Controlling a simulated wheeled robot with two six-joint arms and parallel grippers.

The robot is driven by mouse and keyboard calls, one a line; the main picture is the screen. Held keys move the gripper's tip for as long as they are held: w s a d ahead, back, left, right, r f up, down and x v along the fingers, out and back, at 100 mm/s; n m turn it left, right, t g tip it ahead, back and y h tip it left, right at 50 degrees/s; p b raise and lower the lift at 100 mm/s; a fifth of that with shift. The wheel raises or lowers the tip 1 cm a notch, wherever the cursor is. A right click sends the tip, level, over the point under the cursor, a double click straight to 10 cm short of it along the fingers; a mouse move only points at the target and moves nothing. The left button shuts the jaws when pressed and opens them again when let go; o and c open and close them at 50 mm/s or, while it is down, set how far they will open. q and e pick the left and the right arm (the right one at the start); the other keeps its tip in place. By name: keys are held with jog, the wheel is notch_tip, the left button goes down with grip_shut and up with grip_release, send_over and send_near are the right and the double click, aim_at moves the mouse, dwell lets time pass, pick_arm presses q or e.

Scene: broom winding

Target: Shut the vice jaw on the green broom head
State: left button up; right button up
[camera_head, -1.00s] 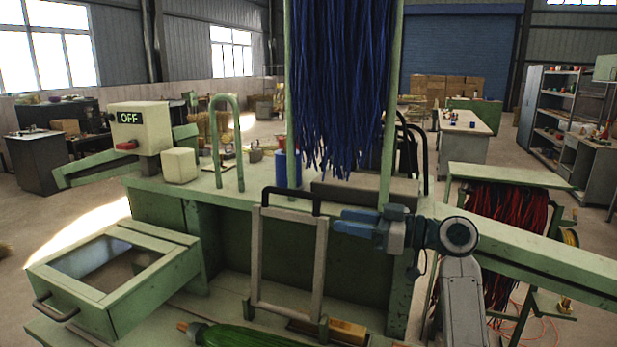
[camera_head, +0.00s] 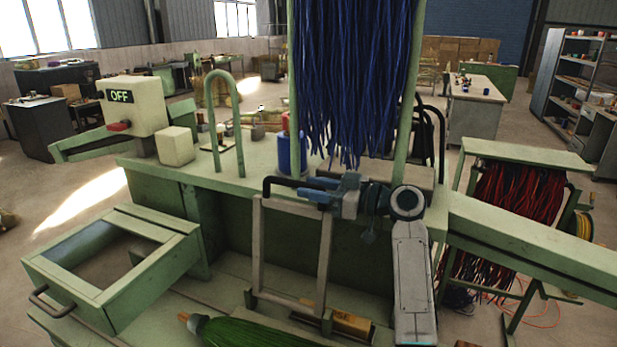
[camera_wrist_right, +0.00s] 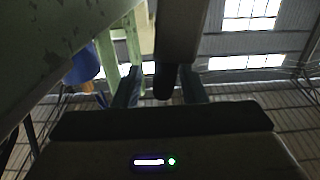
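The green broom head (camera_head: 250,332) lies at the bottom centre of the head view, partly cut off by the picture edge. My right gripper (camera_head: 311,190) is at the right end of this handle. In the right wrist view, the fingers (camera_wrist_right: 163,90) stand apart on either side of a dark bar (camera_wrist_right: 176,35), with a gap visible beside it. My left gripper is not in view.
A green bench (camera_head: 260,178) with a blue container (camera_head: 291,152) stands behind the jaw. Blue strands (camera_head: 355,75) hang above my gripper. An open-framed green drawer (camera_head: 100,305) is at left, and an OFF switch box (camera_head: 133,105) is behind it. A green beam (camera_head: 530,250) runs right.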

jog(key=shift+w+a, duration=0.1)
jog(key=shift+a, duration=0.65)
jog(key=shift+r, duration=0.1)
grip_shut()
